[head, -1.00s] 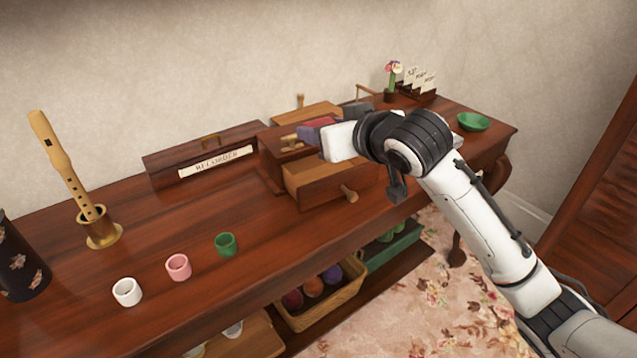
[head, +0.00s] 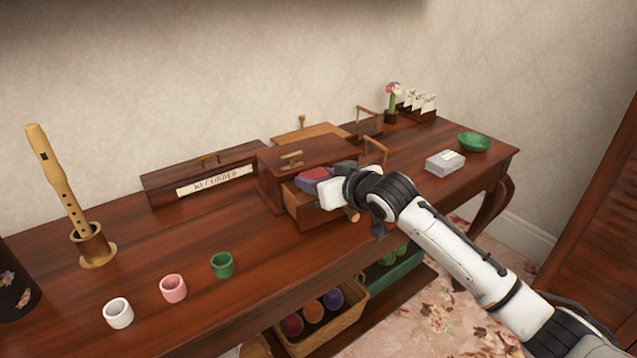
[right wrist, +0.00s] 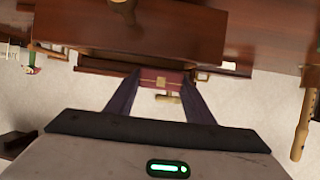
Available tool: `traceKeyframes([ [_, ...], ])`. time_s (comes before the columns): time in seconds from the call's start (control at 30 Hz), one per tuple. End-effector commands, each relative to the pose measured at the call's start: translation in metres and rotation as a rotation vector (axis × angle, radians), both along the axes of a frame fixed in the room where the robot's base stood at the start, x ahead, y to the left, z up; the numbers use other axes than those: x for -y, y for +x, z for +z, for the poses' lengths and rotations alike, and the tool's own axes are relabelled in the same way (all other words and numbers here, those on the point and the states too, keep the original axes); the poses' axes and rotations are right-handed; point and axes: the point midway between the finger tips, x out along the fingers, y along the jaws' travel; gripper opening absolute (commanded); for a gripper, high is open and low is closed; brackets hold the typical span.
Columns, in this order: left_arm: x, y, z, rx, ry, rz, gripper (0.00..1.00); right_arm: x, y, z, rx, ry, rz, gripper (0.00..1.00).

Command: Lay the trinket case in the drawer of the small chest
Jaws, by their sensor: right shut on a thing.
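The small chest (head: 308,154) stands on the sideboard with its drawer (head: 299,208) pulled out towards the front. My right gripper (head: 330,178) is shut on the trinket case (head: 314,174), a small dark red box, at the drawer opening. I cannot tell whether the case touches the drawer floor, as the gripper and drawer front hide its lower part. In the right wrist view the case (right wrist: 165,76), with a gold clasp, sits between the two dark fingers. My left gripper is not in view.
A wooden box labelled Recorder (head: 205,180) is left of the chest. A grey box (head: 444,163) and a green bowl (head: 474,142) are to the right. White (head: 118,313), pink (head: 173,288) and green (head: 222,265) cups stand front left. A recorder (head: 57,180) stands upright behind them.

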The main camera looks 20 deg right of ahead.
Motion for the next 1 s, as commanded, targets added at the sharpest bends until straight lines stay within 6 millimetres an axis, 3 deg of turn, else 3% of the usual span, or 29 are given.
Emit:
traceKeyframes([
  [0.83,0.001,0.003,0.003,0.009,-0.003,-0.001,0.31,-0.001,0.000,-0.018,0.003,0.001,0.001,0.26],
  [0.87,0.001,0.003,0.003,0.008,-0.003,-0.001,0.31,-0.001,0.000,-0.018,0.002,0.001,0.001,0.51],
  [0.93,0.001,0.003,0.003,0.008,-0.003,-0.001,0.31,0.000,0.000,-0.018,0.002,0.001,0.000,0.63],
  [1.0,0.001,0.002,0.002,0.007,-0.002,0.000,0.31,0.000,0.000,-0.018,0.002,0.002,0.001,0.67],
])
